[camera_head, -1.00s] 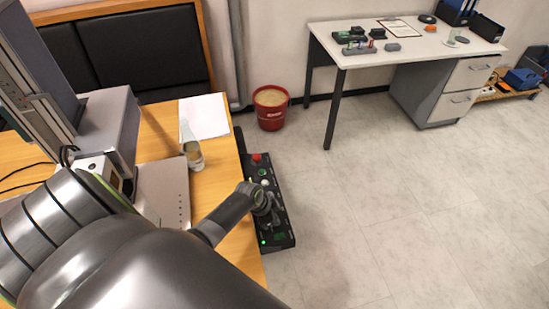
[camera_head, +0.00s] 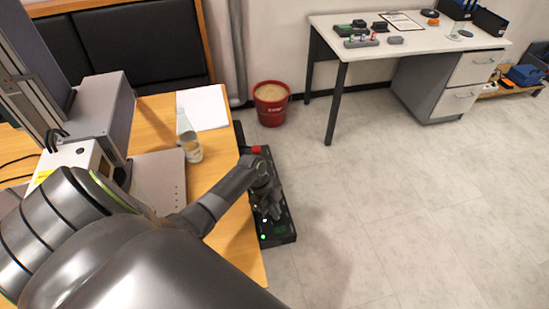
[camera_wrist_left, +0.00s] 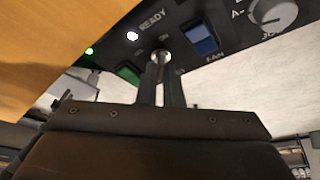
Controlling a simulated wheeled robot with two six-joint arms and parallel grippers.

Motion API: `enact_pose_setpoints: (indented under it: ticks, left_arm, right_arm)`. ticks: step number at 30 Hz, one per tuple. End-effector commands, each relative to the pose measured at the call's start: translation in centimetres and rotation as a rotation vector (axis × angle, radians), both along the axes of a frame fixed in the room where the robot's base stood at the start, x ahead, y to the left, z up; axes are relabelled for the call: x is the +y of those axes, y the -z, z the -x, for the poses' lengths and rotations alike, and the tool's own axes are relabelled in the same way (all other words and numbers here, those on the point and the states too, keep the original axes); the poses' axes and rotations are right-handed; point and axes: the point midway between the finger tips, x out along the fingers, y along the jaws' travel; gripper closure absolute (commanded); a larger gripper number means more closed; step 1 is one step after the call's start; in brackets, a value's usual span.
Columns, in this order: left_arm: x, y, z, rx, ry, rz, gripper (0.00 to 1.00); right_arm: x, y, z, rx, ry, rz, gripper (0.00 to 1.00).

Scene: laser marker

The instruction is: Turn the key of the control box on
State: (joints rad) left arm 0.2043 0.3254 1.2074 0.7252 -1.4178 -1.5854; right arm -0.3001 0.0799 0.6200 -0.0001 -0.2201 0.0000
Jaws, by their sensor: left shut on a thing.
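The black control box (camera_head: 281,228) hangs at the right edge of the wooden desk, with a red button (camera_head: 256,150) at its far end and a lit green light (camera_head: 263,237) at its near end. My left gripper (camera_head: 271,212) is over the middle of the box. In the left wrist view, its two narrow fingers are shut on the round metal key (camera_wrist_left: 161,56), between a green switch (camera_wrist_left: 129,74) and a blue FAN switch (camera_wrist_left: 201,38). The fingers hide part of the key and its markings. A white light marked READY (camera_wrist_left: 132,36) is lit. My right gripper is not in view.
The desk (camera_head: 235,235) carries a clear bottle (camera_head: 192,148), white paper (camera_head: 204,107) and a grey machine (camera_head: 105,112). A red bucket (camera_head: 271,104) stands on the floor beyond the box. The floor (camera_head: 400,200) to the right is clear.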

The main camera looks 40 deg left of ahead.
Motion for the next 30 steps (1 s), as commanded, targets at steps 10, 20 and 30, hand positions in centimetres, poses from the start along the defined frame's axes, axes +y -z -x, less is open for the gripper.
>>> enact_pose_setpoints:
  ticks: [10,20,30]
  left_arm:
    - [0.04,0.06,0.02,0.002,0.048,-0.002,1.00]
    - [0.04,0.06,0.04,0.001,0.049,-0.002,0.91]
    - [0.02,0.03,0.01,0.001,0.048,-0.001,0.72]
  right_arm:
    - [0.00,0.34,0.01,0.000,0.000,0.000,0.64]
    - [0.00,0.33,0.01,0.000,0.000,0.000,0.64]
    - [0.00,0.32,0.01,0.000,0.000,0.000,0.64]
